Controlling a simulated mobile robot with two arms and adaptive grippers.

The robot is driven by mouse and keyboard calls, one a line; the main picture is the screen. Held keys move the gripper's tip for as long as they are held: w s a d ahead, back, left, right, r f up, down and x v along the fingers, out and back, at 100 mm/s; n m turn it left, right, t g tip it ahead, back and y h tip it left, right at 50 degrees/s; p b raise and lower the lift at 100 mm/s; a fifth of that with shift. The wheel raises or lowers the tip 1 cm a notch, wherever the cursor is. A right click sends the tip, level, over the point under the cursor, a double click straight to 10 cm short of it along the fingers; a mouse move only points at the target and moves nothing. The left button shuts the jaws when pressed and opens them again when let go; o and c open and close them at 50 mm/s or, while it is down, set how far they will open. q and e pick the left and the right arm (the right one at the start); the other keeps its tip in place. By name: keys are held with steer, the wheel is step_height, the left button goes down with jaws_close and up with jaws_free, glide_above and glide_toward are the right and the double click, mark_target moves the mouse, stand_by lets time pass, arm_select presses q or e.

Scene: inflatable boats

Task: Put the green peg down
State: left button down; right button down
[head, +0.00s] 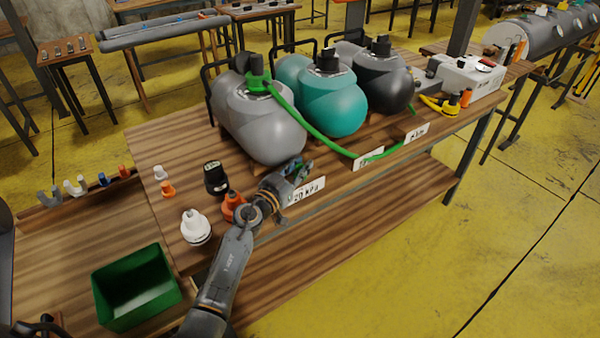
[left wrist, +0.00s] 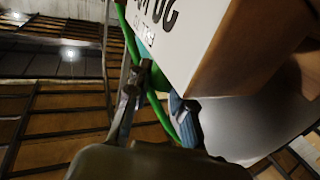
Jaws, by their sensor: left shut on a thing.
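My left gripper (head: 297,174) is shut at the front edge of the wooden bench, beside the 20 kPa sign. A small piece of the green peg (head: 306,169) shows between its fingers; most of it is hidden. In the left wrist view the fingers (left wrist: 155,108) show close under the sign. Green shows between and behind them there, and I cannot tell peg from hose. My right gripper is not in view.
The 20 kPa sign (head: 306,191) and grey tank (head: 262,125) are close to the gripper. A green hose (head: 318,134) runs from that tank past the teal tank (head: 340,105). Black (head: 215,178), orange (head: 232,204) and white (head: 195,226) fittings stand left. A green bin (head: 135,287) sits lower left.

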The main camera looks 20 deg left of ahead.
arm_select(q)
steer(key=shift+r, duration=0.1)
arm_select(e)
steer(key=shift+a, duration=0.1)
arm_select(q)
steer(key=shift+f, duration=0.2)
steer(key=c, duration=1.2)
jaws_free()
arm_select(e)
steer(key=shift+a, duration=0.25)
arm_select(q)
steer(key=shift+r, duration=0.2)
steer(key=p+v, duration=0.2)
steer(key=v, duration=1)
steer(key=shift+s, duration=0.1)
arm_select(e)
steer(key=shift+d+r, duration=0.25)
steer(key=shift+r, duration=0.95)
